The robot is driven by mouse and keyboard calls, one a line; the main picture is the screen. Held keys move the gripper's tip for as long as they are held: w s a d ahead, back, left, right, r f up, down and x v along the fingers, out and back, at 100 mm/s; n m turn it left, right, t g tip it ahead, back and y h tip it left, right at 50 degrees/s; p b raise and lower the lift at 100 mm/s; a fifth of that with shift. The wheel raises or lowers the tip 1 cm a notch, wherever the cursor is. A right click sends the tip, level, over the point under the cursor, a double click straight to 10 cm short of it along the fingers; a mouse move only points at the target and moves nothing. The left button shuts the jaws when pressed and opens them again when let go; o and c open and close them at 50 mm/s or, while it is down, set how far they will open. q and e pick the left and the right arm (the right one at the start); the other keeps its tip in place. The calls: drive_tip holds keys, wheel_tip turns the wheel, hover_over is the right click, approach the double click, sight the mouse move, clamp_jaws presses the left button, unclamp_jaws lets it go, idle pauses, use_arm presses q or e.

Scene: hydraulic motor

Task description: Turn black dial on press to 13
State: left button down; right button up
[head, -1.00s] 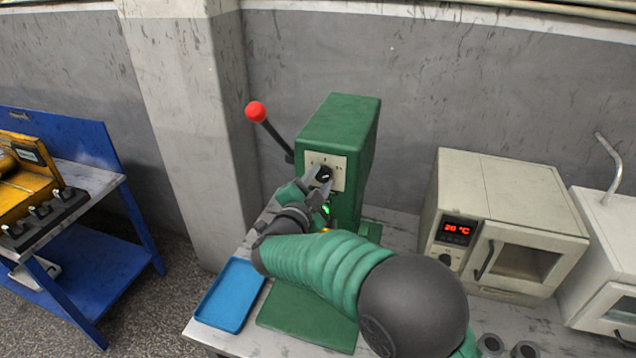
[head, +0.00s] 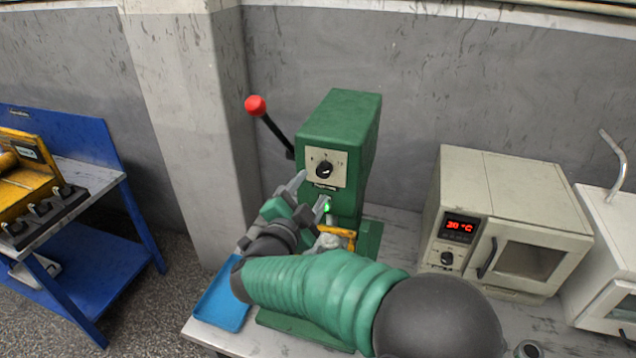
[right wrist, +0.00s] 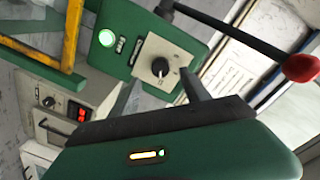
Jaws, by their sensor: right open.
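The green press (head: 342,122) stands on the bench with a pale dial plate (head: 336,161) on its front. The black dial (head: 324,169) sits on that plate, and in the right wrist view the dial (right wrist: 160,67) shows between my fingertips. The dial's marks are too small to read. My right gripper (head: 311,196) is open and empty, just below and in front of the dial, apart from it. In the right wrist view my right gripper (right wrist: 160,88) has a finger on either side of the dial's line. My left gripper is not in view.
A red-knobbed lever (head: 256,106) sticks out left of the press. A green light (head: 327,208) glows below the dial. A blue tray (head: 222,300) lies at the bench's left. An oven (head: 503,225) reading 30 °C stands to the right.

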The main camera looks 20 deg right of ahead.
drive_tip(key=b+v, duration=0.1)
drive_tip(key=v, duration=0.9)
drive_tip(key=shift+s, duration=0.2)
drive_tip(key=w+f+n+t+y, duration=0.2)
drive_tip(key=w+f+n+y, duration=0.1)
drive_tip(key=w+n+y, duration=0.25)
drive_tip(key=s+f+n+g+y, duration=0.4)
drive_tip(key=f+n+y, duration=0.25)
drive_tip(key=f, duration=0.55)
drive_tip(key=s+d+f+n+g, duration=0.1)
drive_tip(key=s+d+f+g, duration=0.2)
drive_tip(key=s, duration=0.3)
drive_tip(key=s+d+f+n+g+h, duration=0.1)
drive_tip(key=s+d+f+n+g, duration=0.1)
drive_tip(key=s, duration=0.5)
drive_tip(key=s+d+f+n+g, duration=0.2)
drive_tip(key=s+d+f+g, duration=0.2)
drive_tip(key=s+d+f, duration=0.1)
wheel_tip(320, 180, down, 3)
drive_tip(key=shift+s+d+r+h, duration=0.15)
drive_tip(key=shift+s+d+h, duration=0.2)
drive_tip(key=shift+s, duration=0.4)
